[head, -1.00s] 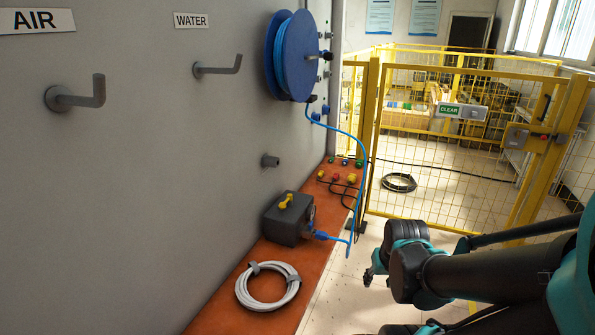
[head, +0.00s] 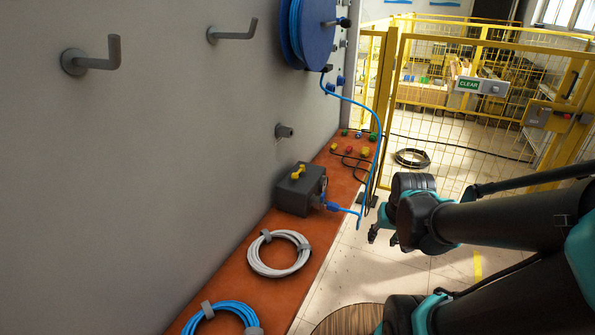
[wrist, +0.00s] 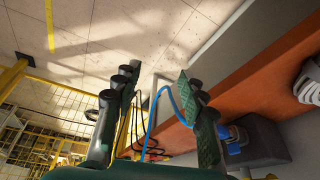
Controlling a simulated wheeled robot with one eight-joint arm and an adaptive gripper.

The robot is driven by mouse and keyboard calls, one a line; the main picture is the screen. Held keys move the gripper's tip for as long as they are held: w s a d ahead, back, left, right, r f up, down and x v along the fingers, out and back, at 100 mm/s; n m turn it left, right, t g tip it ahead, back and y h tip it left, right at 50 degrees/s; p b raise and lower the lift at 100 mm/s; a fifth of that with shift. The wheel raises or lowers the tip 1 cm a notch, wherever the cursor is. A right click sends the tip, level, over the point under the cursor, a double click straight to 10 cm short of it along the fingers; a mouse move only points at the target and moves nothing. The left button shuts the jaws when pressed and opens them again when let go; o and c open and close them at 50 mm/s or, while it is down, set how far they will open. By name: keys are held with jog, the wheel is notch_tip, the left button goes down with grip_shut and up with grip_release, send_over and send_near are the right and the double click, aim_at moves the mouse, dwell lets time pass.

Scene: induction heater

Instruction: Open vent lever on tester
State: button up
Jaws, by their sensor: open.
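The tester is a dark grey box (head: 304,194) on the orange-brown bench against the wall. Its yellow vent lever (head: 298,172) sits on top. A blue fitting (head: 334,207) with a blue hose is on the box's right side. In the wrist view the tester (wrist: 262,142) is at the lower right, outside my fingers, with its blue fitting (wrist: 233,138) just right of the right finger. My gripper (wrist: 158,78) is open and empty, apart from the tester. The lever's exact position is unclear in the wrist view.
A blue hose (head: 380,130) hangs from the blue reel (head: 312,30) to the tester. A grey coil (head: 252,258) and blue coil (head: 230,308) lie on the bench. A yellow fence (head: 470,130) stands behind.

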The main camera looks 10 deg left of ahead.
jog(key=w+a+r+m+g+y, duration=0.1)
jog(key=w+a+r+m, duration=0.1)
jog(key=w+a+r, duration=0.5)
jog(key=w+a+r+m+g, duration=0.1)
jog(key=w+a+r+m, duration=0.15)
jog(key=a+r, duration=0.75)
jog(key=w+a+r+m+g+y, duration=0.1)
jog(key=w+a+r, duration=0.5)
jog(key=r, duration=0.4)
jog(key=x, duration=1.7)
jog(key=shift+s+f, duration=0.25)
jog(key=shift+s, duration=0.05)
jog(key=shift+c, duration=0.4)
grip_shut()
